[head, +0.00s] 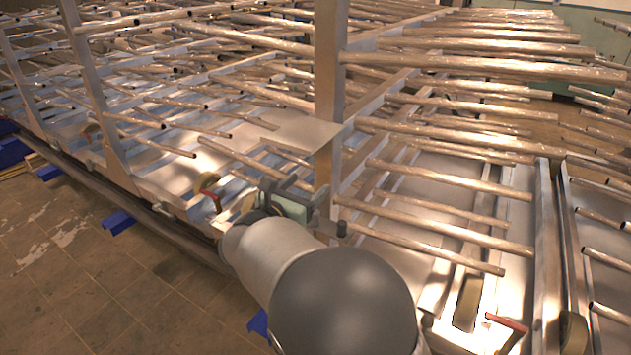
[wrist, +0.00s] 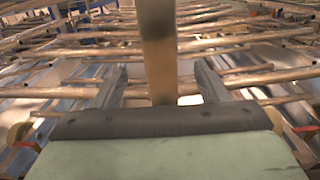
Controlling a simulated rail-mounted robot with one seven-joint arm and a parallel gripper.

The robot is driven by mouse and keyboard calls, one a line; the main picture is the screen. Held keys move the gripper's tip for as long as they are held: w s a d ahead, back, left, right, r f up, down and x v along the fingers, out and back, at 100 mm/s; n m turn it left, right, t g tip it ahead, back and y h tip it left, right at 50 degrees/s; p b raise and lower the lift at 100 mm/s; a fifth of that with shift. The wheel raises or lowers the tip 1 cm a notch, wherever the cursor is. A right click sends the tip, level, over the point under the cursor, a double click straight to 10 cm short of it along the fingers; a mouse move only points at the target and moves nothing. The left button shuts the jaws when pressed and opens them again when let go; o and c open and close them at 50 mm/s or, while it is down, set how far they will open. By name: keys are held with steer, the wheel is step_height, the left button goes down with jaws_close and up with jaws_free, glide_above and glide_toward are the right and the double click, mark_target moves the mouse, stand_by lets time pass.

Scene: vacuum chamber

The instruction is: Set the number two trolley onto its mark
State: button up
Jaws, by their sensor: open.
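A metal trolley with a flat upright post (head: 328,95) and rows of long horizontal rods fills the middle of the head view. I see no number on it, so I cannot tell which trolley is number two. My gripper (head: 298,192) is at the lower part of this post. In the wrist view the two fingers of my gripper (wrist: 160,85) are apart, and the post (wrist: 157,45) shows between them. I see no grip on it; how deep it sits between the fingers is unclear. No floor mark can be made out.
Casters with red levers show at the trolley's base, one at left (head: 209,190) and one at lower right (head: 468,300). More rod-laden frames stand left and right. A dark rail (head: 130,205) and blue blocks (head: 118,221) run along the edge. The tiled floor (head: 70,270) at lower left is clear.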

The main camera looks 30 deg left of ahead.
steer(key=s+b, duration=0.1)
steer(key=s, duration=1)
steer(key=shift+s+b, duration=0.3)
steer(key=shift+d, duration=0.1)
steer(key=w+d+f+m+g+h, duration=0.1)
steer(key=w+d+m+g+h, duration=0.2)
steer(key=d, duration=0.5)
steer(key=w+d+f+m+g+h, duration=0.1)
steer(key=w+d+m+h, duration=0.1)
steer(key=w+d+m, duration=0.4)
steer(key=s+d+f+m+g+h, duration=0.2)
steer(key=d+m+g, duration=0.45)
steer(key=d, duration=1.35)
steer(key=s+d+f+m+g+y, duration=0.3)
steer(key=s+d+m, duration=0.4)
steer(key=m, duration=0.3)
steer(key=s+d+f+m+g+y, duration=0.4)
steer(key=s+d+m, duration=0.4)
steer(key=s+m, duration=0.1)
steer(key=shift+d+f+m, duration=0.2)
steer(key=shift+d+m, duration=0.1)
steer(key=shift+m, duration=0.35)
